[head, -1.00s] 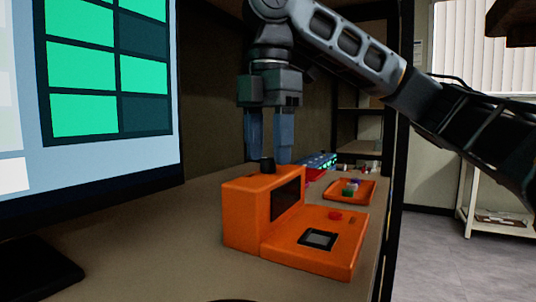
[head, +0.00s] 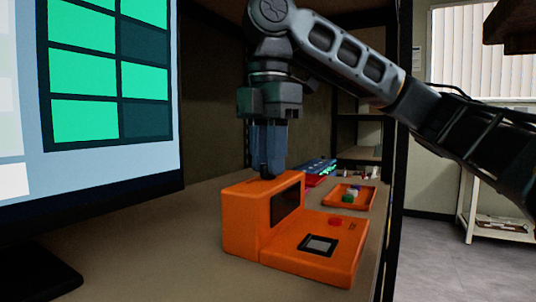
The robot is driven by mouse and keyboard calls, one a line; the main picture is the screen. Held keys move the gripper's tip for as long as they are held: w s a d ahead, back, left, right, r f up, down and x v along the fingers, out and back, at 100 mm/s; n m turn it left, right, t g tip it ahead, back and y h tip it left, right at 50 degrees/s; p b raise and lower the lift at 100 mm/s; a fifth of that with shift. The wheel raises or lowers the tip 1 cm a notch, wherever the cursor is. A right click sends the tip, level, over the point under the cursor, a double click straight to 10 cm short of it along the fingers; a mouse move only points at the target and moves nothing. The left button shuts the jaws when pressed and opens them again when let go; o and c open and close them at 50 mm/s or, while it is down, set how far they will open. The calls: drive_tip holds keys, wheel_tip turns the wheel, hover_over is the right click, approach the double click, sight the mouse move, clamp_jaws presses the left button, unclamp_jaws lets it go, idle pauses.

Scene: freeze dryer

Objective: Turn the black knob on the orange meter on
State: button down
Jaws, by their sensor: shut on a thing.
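The orange meter (head: 242,222) stands on the shelf top, with a dark screen on its upright block and a red button and a small grey display on its low front part. The black knob (head: 266,173) sits on top of the upright block and is mostly hidden by the fingers. My gripper (head: 268,168) points straight down over the meter, its blue fingers shut on the black knob. The knob's turn position cannot be made out.
A large monitor (head: 95,110) with green tiles stands at the left, close to the meter. An orange tray (head: 350,197) with small coloured items lies behind the meter at right. A blue and red item (head: 318,172) lies behind my gripper. A dark shelf post (head: 397,170) rises at right.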

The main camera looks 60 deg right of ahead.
drive_tip(key=shift+r+m+p, duration=0.15)
drive_tip(key=shift+m+p, duration=0.25)
drive_tip(key=shift+p, duration=0.3)
drive_tip(key=m+p, duration=0.2)
drive_tip(key=p, duration=0.1)
drive_tip(key=shift+r, duration=0.2)
drive_tip(key=m+p, duration=0.5)
drive_tip(key=p, duration=0.2)
drive_tip(key=m+p, duration=0.5)
drive_tip(key=shift+f+m+p, duration=0.1)
drive_tip(key=shift+m+p, duration=0.2)
drive_tip(key=shift+p, duration=0.05)
drive_tip(key=shift+f+m+p, duration=0.15)
drive_tip(key=shift+m+p, duration=1.05)
drive_tip(key=shift+f, duration=0.1)
drive_tip(key=c, duration=0.9)
unclamp_jaws()
